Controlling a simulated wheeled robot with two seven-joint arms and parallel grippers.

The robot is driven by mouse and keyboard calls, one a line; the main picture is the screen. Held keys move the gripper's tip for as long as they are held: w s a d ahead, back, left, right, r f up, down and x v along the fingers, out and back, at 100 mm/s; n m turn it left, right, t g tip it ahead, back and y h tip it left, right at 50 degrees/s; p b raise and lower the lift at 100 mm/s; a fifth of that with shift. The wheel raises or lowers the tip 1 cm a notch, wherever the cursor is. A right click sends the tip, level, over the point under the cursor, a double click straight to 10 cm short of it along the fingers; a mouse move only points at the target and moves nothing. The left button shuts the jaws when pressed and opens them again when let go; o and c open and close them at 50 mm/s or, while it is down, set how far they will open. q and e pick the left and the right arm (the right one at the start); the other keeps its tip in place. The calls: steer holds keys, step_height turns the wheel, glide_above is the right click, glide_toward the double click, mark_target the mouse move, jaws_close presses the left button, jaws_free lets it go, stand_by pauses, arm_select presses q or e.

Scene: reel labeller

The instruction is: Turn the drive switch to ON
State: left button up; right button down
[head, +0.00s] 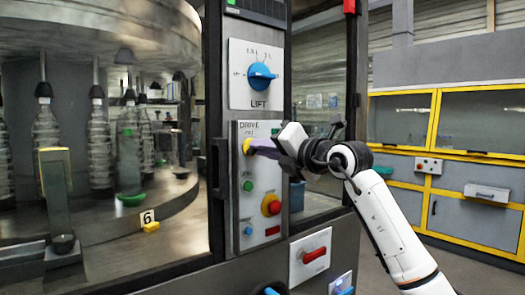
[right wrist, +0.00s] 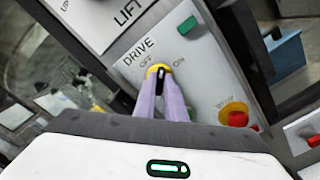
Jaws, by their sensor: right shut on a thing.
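The drive switch is a yellow round knob (head: 247,146) with a dark grip bar, on the white DRIVE panel (head: 240,217). In the right wrist view the knob (right wrist: 153,70) sits below the printed words OFF and ON. My right gripper (head: 255,148) reaches in from the right, its purple fingers closed on the knob's bar. The fingertips (right wrist: 161,84) straddle the bar in the right wrist view. The fingers partly hide the knob, and I cannot tell exactly which mark the bar points at. My left gripper is not in view.
Above is the LIFT panel with a blue knob (head: 261,76). Below the switch are a green button (head: 248,186), a red-on-yellow button (head: 271,205) and a blue button (head: 248,230). A red handle (head: 314,255) sits lower right. Glass with bottles is left.

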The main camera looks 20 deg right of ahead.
arm_select(q)
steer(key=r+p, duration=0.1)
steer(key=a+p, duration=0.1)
steer(key=p, duration=0.1)
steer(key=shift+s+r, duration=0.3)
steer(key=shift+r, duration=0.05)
arm_select(e)
steer(key=m, duration=0.8)
steer(key=shift+d+f, duration=0.1)
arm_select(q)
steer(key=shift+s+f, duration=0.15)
arm_select(e)
steer(key=shift+m, duration=0.3)
steer(key=c, duration=1.9)
jaws_free()
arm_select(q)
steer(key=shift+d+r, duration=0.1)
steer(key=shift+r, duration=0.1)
arm_select(e)
steer(key=shift+o, duration=0.4)
